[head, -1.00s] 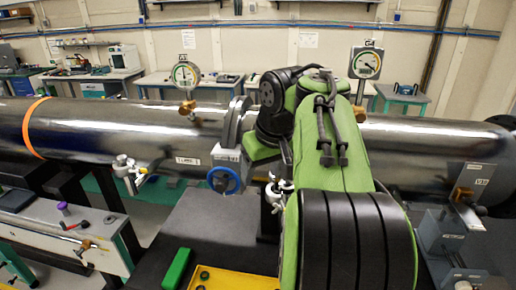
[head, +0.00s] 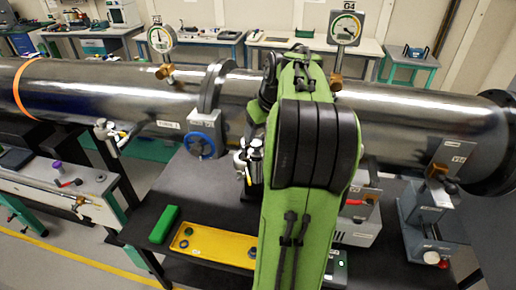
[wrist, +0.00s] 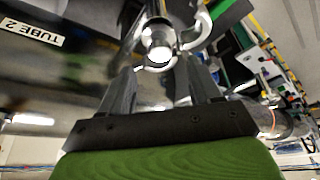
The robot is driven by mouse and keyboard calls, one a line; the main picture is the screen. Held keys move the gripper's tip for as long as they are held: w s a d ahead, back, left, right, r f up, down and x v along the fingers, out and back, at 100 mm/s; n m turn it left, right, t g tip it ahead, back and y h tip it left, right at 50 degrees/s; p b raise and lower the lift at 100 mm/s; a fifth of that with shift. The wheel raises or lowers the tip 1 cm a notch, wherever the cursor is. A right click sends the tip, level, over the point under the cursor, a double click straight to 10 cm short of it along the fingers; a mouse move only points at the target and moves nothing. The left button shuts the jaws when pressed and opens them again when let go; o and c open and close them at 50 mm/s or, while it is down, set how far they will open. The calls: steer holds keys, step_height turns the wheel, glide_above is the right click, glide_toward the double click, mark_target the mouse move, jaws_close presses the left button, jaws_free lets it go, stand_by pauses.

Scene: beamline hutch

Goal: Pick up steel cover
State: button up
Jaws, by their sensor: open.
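My gripper (wrist: 160,75) shows in the wrist view with its two dark fingers spread apart and nothing held between them. A shiny round steel piece (wrist: 158,40) is just beyond the fingertips, with a curved clamp-like metal part beside it; it may be the steel cover, but I cannot tell for sure. In the head view, my green arm hides the gripper. A silver fitting (head: 256,160) shows just left of my arm, below the large steel tube (head: 100,88). I cannot tell if it is the same piece.
A black bench holds a green block (head: 164,224) and a yellow tray (head: 215,246) with small parts. A blue handwheel (head: 202,145) and dial gauges (head: 161,38) sit along the tube. A second fitting (head: 110,135) hangs at left. Grey devices (head: 425,215) stand at right.

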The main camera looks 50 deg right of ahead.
mark_target(256, 143)
steer(key=x, duration=0.4)
steer(key=shift+w+a+f, duration=0.1)
steer(key=shift+w+f, duration=0.05)
steer(key=shift+f, duration=0.05)
steer(key=shift+d+f, duration=0.25)
steer(key=shift+f, duration=0.05)
steer(key=shift+a+r, duration=0.1)
steer(key=shift+a, duration=0.05)
steer(key=c, duration=1.2)
